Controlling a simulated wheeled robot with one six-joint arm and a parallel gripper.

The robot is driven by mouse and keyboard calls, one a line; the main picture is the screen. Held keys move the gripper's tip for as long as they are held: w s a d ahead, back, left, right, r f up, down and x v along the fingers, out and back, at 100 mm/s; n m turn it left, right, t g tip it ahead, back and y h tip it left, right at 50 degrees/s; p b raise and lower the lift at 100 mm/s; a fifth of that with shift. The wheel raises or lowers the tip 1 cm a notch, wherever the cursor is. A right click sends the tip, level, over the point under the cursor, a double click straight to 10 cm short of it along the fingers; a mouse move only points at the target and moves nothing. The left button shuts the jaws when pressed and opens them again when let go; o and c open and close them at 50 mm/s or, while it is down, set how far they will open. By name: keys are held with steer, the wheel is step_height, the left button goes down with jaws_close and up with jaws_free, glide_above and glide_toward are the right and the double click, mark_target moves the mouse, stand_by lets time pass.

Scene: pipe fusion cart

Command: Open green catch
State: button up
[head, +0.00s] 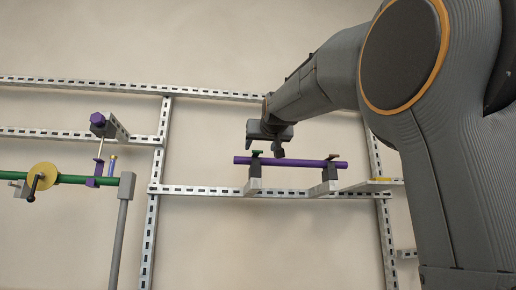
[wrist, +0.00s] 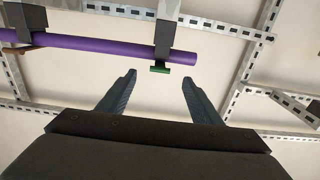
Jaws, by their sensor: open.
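The green catch (head: 257,153) is a small green tab on top of the left grey clamp (head: 255,172), which holds a purple pipe (head: 293,162). In the wrist view the green catch (wrist: 160,70) sticks out below the pipe (wrist: 110,47), beside its clamp (wrist: 166,35). My gripper (head: 266,147) is close above the left clamp. It is open and empty, with its fingertips (wrist: 158,76) on either side of the catch's line; the catch appears at or just beyond the tips. I cannot tell whether anything touches.
A second clamp (head: 328,174) with a brown catch (head: 331,157) holds the pipe further right. Slotted metal rails (head: 205,190) frame the wall. At left are a green bar (head: 75,180) with a yellow disc (head: 42,177) and a purple-knobbed device (head: 97,118).

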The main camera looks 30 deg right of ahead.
mark_target(257, 152)
steer(key=p+x, duration=0.4)
steer(key=x, duration=0.3)
steer(key=shift+w+d, duration=0.1)
steer(key=shift+w, duration=0.2)
